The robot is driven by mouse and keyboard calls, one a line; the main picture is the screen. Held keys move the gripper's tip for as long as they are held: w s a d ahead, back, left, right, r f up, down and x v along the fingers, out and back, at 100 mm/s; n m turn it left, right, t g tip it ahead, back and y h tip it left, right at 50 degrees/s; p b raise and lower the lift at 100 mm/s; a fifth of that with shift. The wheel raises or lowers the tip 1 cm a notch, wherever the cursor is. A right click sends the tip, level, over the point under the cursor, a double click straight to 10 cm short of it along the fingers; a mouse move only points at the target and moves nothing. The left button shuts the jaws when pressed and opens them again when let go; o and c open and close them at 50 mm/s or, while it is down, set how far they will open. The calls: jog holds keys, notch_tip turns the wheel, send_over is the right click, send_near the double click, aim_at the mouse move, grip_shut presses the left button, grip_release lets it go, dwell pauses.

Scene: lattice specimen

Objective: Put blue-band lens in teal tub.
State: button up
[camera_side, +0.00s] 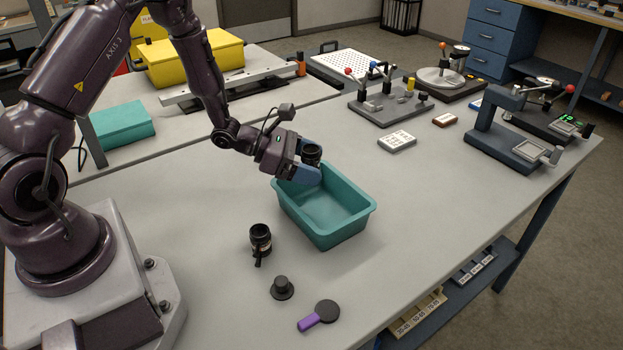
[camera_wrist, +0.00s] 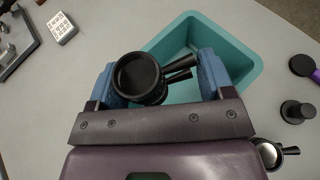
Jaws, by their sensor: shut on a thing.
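The teal tub (camera_side: 345,225) stands on the grey table and looks empty inside; it also shows in the wrist view (camera_wrist: 236,50). My gripper (camera_side: 306,170), with blue fingers, is shut on a black lens (camera_side: 311,152) at the tub's far left corner, above rim height. In the wrist view my gripper (camera_wrist: 158,78) has the held lens (camera_wrist: 138,76) between its fingers, with levers sticking out to the right. No blue band can be made out on it. A second dark lens (camera_side: 260,240) stands upright on the table left of the tub; its band colour is unclear.
A black knobbed part (camera_side: 282,288) and a purple-handled black disc (camera_side: 319,314) lie in front of the tub. A white block (camera_side: 397,141) and several instruments stand farther back right. The table is clear between the tub and the right-hand stand (camera_side: 505,145).

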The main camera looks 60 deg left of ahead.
jog(key=shift+f, duration=1.5)
jog(key=shift+f, duration=0.25)
